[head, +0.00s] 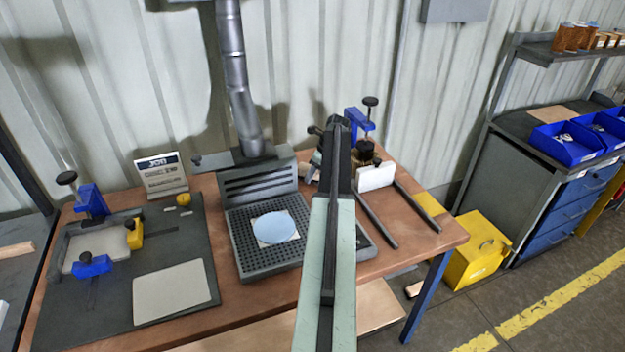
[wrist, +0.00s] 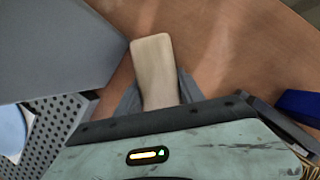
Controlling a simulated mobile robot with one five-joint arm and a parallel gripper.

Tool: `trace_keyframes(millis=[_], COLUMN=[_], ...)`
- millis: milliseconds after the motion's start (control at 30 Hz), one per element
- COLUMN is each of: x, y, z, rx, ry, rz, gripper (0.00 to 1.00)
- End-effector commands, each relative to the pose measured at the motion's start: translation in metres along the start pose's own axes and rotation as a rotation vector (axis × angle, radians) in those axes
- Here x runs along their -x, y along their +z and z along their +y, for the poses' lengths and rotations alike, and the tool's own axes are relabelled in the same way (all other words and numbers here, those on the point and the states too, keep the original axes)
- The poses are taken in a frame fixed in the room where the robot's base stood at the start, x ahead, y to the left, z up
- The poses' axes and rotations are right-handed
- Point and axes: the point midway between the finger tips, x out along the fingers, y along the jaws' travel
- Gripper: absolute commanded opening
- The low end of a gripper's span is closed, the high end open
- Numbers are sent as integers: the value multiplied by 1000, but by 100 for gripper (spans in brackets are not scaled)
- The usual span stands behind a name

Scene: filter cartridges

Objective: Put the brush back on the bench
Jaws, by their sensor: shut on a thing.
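My gripper (wrist: 157,93) is shut on the brush (wrist: 152,58), seen in the wrist view as a pale wooden block with rounded corners between two grey fingers. The brush points away from the gripper over the brown bench top (wrist: 225,50). Its bristles are not visible, and I cannot tell whether it touches the bench. In the head view my arm runs up the middle over the bench (head: 430,238) and hides the gripper's fingertips and most of what they hold.
A perforated grey tray (head: 247,262) with a blue disc (head: 273,228) is left of my arm. A blue clamp (head: 358,122), a white block (head: 376,177) and dark rails (head: 411,206) are to the right. A dark mat (head: 190,240) with clamps covers the bench's left.

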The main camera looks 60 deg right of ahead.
Motion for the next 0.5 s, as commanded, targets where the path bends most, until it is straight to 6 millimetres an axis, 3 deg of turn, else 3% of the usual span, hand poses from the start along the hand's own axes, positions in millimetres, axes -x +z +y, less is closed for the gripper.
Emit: trace_keyframes(millis=[267, 300, 333, 367, 500], x=[-2, -1, -1, -1, -1], y=[0, 0, 0, 0, 0], z=[0, 0, 0, 0, 0], rx=[1, 1, 1, 1, 1], ry=[0, 0, 0, 0, 1], rz=[0, 0, 0, 0, 0], gripper=[13, 54, 62, 67, 67])
